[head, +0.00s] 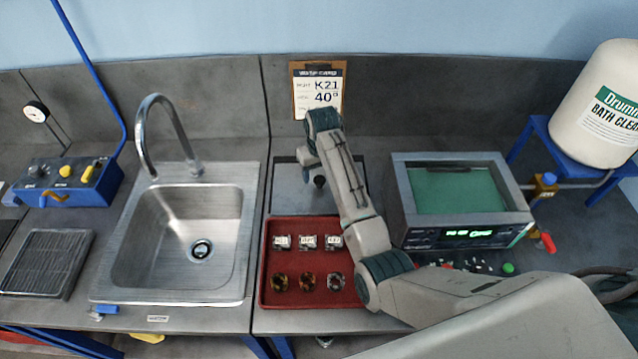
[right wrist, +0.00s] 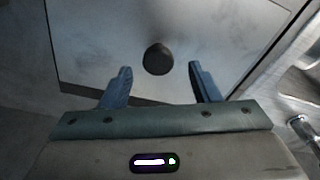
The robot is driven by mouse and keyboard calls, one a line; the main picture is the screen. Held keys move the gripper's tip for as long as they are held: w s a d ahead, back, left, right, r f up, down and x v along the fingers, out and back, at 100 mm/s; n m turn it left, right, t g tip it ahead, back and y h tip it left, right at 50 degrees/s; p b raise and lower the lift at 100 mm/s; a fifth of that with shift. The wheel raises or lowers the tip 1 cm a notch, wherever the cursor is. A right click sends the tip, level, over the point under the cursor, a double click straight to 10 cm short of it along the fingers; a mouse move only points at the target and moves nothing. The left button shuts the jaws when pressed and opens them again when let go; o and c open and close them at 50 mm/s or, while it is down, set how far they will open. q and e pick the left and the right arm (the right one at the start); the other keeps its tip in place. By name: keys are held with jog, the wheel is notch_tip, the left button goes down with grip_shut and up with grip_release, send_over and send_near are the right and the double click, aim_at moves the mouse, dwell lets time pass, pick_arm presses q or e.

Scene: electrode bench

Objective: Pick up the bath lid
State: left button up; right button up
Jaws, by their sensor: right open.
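The bath lid (head: 285,190) is a flat grey metal plate lying on the bench behind the red tray, partly hidden by my right arm. Its round black knob (head: 319,181) shows beside the arm. My right gripper (right wrist: 159,75) is open and empty over the lid. In the right wrist view the knob (right wrist: 158,58) appears between and slightly beyond the two blue fingertips, apart from both. The bath (head: 455,190), a grey box with a green inside and a lit green display, stands to the right with its top uncovered. My left gripper is out of sight.
A red tray (head: 308,255) with several labelled and round pieces lies in front of the lid. A steel sink (head: 245,245) with a tall tap is to the left. A clipboard sign (head: 317,90) stands behind. A white drum (head: 605,105) on a blue stand is at far right.

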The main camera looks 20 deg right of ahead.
aim_at(319, 179)
jog(key=shift+s+d+f+p, duration=0.1)
jog(key=shift+s+f+p, duration=0.1)
jog(key=shift+f, duration=0.3)
jog(key=shift+s+f+p, duration=0.1)
jog(key=shift+f+p, duration=0.1)
jog(key=shift+f, duration=0.6)
jog(key=shift+w+f, duration=0.15)
jog(key=shift+f, duration=0.1)
grip_shut()
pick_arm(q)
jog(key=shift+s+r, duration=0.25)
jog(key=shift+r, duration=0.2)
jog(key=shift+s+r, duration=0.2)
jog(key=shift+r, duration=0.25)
pick_arm(e)
jog(key=shift+r, duration=0.15)
